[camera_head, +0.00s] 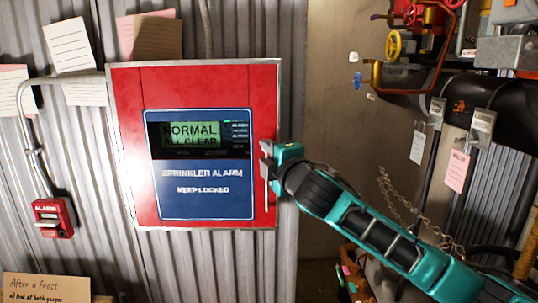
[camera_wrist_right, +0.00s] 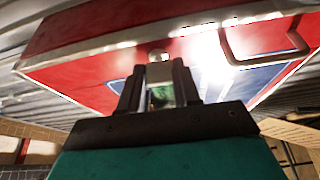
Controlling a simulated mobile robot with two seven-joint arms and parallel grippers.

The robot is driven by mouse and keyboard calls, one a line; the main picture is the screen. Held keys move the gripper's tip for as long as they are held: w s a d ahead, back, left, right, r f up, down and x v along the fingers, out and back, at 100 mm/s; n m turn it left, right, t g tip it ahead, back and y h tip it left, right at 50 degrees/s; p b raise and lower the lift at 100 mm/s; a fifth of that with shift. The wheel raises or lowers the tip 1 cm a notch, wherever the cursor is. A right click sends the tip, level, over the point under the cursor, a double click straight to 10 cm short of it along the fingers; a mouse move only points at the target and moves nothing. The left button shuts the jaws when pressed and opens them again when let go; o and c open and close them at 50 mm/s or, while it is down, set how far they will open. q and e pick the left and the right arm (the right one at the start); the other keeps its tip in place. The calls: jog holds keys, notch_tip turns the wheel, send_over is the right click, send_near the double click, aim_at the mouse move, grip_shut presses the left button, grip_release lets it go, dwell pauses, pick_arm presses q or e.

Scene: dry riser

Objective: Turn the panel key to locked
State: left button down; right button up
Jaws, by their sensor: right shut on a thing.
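The red alarm panel (camera_head: 125,150) hangs on the corrugated wall, with a pale metal frame. Its blue plate (camera_head: 195,208) reads "SPRINKLER ALARM" and "KEEP LOCKED". The green display (camera_head: 190,133) reads "NORMAL ALL CLEAR". My right gripper (camera_head: 267,162) is at the panel's right edge. In the right wrist view, my right gripper (camera_wrist_right: 160,80) is shut on a small pale piece, apparently the panel key (camera_wrist_right: 160,72), in front of a round metal lock (camera_wrist_right: 158,55). The fingers hide much of the key, so its angle cannot be read. My left gripper is not in view.
A metal handle (camera_wrist_right: 268,58) stands out from the panel in the right wrist view. Pipes with a yellow valve wheel (camera_head: 394,44) and hanging tags are at the right. A small red alarm box (camera_head: 52,218) is at the lower left. Bare wall lies right of the panel.

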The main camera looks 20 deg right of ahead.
dwell(0.4)
jog(key=o, duration=1.1)
jog(key=shift+c, duration=0.2)
jog(key=s+d, duration=0.1)
jog(key=s, duration=1.1)
jog(key=shift+s+d, duration=0.2)
jog(key=shift+s, duration=0.2)
